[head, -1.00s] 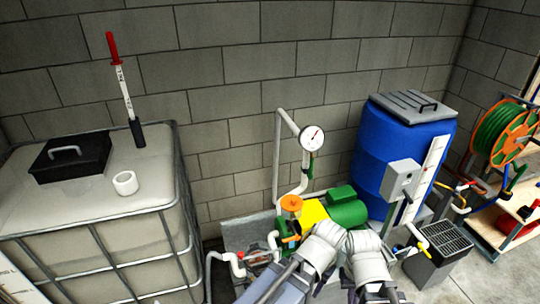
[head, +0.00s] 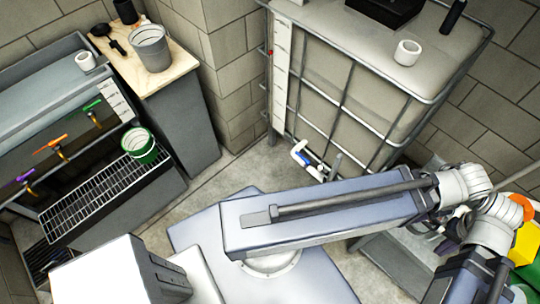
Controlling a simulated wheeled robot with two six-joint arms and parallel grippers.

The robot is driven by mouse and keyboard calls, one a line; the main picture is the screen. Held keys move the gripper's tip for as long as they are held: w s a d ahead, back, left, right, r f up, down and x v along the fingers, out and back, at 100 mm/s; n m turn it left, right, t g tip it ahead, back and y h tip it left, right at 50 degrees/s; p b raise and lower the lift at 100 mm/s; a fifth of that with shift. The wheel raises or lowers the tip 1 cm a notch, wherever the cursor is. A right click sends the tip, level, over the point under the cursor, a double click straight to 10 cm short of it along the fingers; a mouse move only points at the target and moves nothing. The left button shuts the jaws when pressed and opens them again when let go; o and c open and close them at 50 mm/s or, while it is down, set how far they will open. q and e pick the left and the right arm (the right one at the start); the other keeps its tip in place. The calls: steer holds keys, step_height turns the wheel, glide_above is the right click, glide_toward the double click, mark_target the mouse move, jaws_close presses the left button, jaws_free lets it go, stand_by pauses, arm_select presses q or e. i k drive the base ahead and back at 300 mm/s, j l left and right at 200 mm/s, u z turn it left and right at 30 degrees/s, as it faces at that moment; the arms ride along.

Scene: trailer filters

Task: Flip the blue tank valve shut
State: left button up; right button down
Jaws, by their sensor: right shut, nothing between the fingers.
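A small blue valve part (head: 306,159) sits on a white pipe (head: 298,150) low at the front left foot of the caged white tank (head: 350,95). It is small, so I cannot tell how its handle is turned. My right gripper (head: 474,281) is at the lower right, at the end of my folded arm, far from the blue valve part. It is shut and empty; its fingertips are hard to make out. My left gripper is not in view.
A sink bench (head: 60,75) with orange, green and purple taps and a green pot (head: 139,146) stands at the left. A wooden-topped cabinet (head: 180,65) holds a grey bucket (head: 151,48). Bare floor (head: 232,170) lies between cabinet and tank. An orange handwheel (head: 523,207) is at the right edge.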

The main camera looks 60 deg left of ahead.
mark_target(307, 161)
steer(key=u, duration=1.45)
steer(key=i+j, duration=0.4)
